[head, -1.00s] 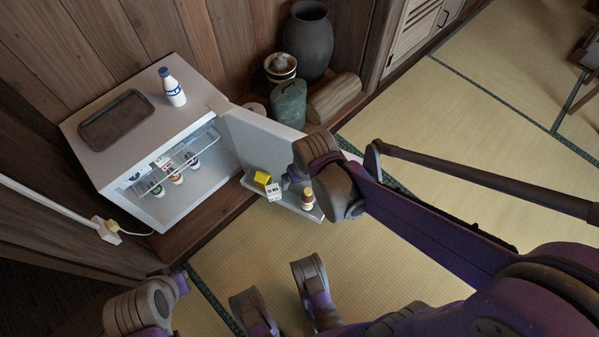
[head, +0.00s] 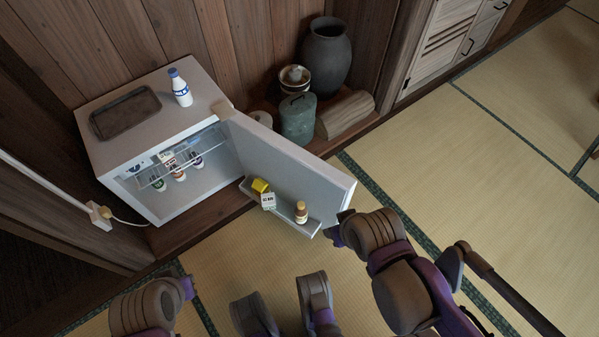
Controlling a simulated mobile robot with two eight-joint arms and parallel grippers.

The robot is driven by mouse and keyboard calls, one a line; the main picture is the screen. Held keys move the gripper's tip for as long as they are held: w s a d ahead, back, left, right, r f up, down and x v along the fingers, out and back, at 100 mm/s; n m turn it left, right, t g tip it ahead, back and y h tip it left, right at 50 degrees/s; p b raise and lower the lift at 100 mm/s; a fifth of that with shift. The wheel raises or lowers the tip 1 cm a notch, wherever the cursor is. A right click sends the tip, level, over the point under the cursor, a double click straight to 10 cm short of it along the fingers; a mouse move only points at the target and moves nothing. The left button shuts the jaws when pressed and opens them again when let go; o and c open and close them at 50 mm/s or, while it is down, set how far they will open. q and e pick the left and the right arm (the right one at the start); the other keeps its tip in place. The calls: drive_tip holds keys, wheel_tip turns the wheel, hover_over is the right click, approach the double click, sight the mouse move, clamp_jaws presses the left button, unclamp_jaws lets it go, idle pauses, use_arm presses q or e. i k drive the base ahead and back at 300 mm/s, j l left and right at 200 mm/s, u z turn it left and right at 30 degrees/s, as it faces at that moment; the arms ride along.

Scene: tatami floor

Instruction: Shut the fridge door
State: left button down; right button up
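The small white fridge (head: 205,68) stands at the left against the wooden wall. Its door (head: 285,160) stands wide open to the right, its inner face and shelf showing. The door shelf holds a yellow item (head: 260,185), a white carton (head: 268,201) and a brown bottle (head: 301,212). My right gripper (head: 338,232) is beside the lower part of the door's free edge; I cannot tell whether they touch. My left gripper (head: 186,288) is low at the left, apart from the fridge. The finger opening of both grippers cannot be made out.
A milk bottle (head: 180,88) and a dark tray (head: 125,112) are on the fridge top. Several small bottles stand inside. A green canister (head: 298,119), a dark vase (head: 325,58) and a log (head: 345,115) stand behind the door. Tatami (head: 450,150) is clear at the right.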

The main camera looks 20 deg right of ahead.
sight(295, 174)
drive_tip(key=l+u, duration=0.35)
drive_tip(key=l, duration=0.35)
drive_tip(key=l+u, duration=0.35)
drive_tip(key=l, duration=0.35)
drive_tip(key=k+l+u, duration=0.15)
drive_tip(key=l+u, duration=0.2)
drive_tip(key=l, duration=0.3)
drive_tip(key=k+l+u, duration=0.1)
drive_tip(key=l+u, duration=0.2)
drive_tip(key=l, duration=0.2)
drive_tip(key=k+l+u, duration=0.1)
drive_tip(key=l+u, duration=0.2)
drive_tip(key=l, duration=0.2)
drive_tip(key=l+u, duration=0.2)
drive_tip(key=l, duration=0.3)
drive_tip(key=k+l+u, duration=0.2)
drive_tip(key=l, duration=0.25)
drive_tip(key=i, duration=0.05)
